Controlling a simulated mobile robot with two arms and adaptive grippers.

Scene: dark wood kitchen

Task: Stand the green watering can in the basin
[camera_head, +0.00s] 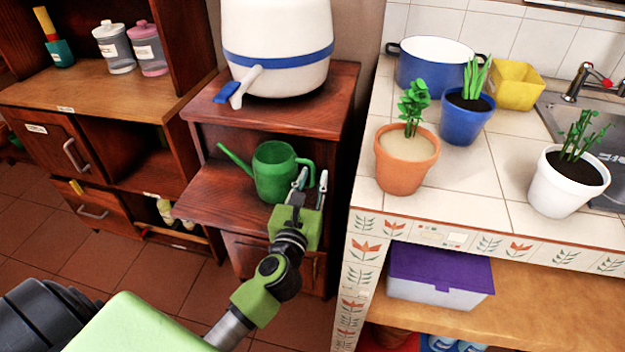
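The green watering can (272,174) stands upright on the open shelf of the dark wood cabinet, its spout pointing left and its handle on the right. My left gripper (311,180) is at the handle side of the can, with its two fingers apart. One finger overlaps the handle in the picture; I cannot tell whether they touch. The metal basin (551,107) is set in the tiled counter at the far right, partly hidden by a white pot and cut off by the picture's edge. My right gripper is not in view.
A white dispenser (277,42) stands above the can's shelf. On the counter are an orange pot (402,172), blue pot (462,122), white pot (560,190), large blue pot (425,68) and yellow container (518,86). The pots crowd the basin's left side.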

